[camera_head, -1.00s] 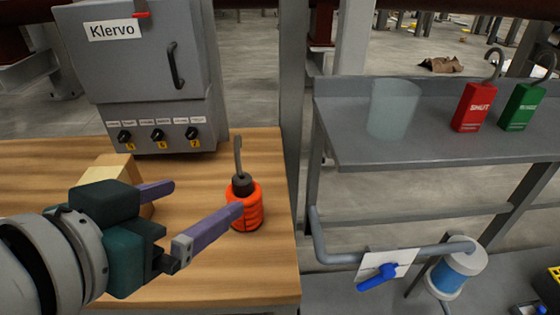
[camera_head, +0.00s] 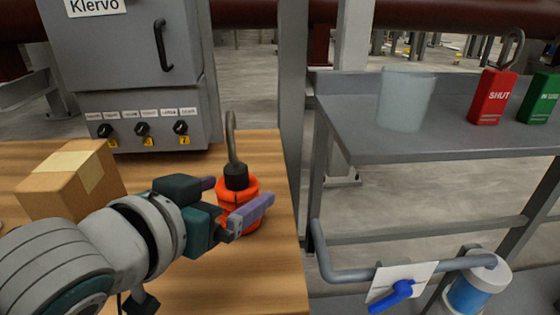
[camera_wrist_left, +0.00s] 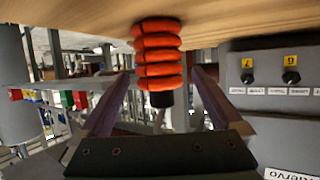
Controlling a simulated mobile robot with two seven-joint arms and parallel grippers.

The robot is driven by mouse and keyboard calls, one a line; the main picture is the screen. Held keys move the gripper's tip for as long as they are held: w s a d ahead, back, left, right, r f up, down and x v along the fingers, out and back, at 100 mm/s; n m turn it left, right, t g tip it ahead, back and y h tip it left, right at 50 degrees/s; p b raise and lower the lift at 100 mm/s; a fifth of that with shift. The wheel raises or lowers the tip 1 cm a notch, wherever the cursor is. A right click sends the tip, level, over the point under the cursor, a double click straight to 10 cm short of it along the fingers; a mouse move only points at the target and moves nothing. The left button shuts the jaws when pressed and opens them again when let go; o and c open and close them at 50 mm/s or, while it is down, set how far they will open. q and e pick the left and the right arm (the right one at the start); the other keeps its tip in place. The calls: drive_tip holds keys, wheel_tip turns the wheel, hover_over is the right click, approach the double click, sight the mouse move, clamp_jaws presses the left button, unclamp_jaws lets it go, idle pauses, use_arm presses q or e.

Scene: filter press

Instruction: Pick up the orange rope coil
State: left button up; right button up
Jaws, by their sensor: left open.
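The orange rope coil (camera_head: 224,190) stands upright on the wooden table, wound around a dark core with a grey hook rising from its top. In the left wrist view the coil (camera_wrist_left: 157,55) appears upside down between the two spread fingers (camera_wrist_left: 155,95), with a gap visible on each side. The jaws are open and hold nothing. My right gripper does not show.
A cardboard box (camera_head: 70,180) sits on the wooden table (camera_head: 265,275), left of the coil. A grey control cabinet (camera_head: 130,60) stands behind. A blue-handled valve (camera_head: 390,295) is below.

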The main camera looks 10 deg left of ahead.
use_arm(q)
drive_tip(key=shift+x, duration=1.05)
drive_tip(key=shift+r, duration=0.1)
clamp_jaws()
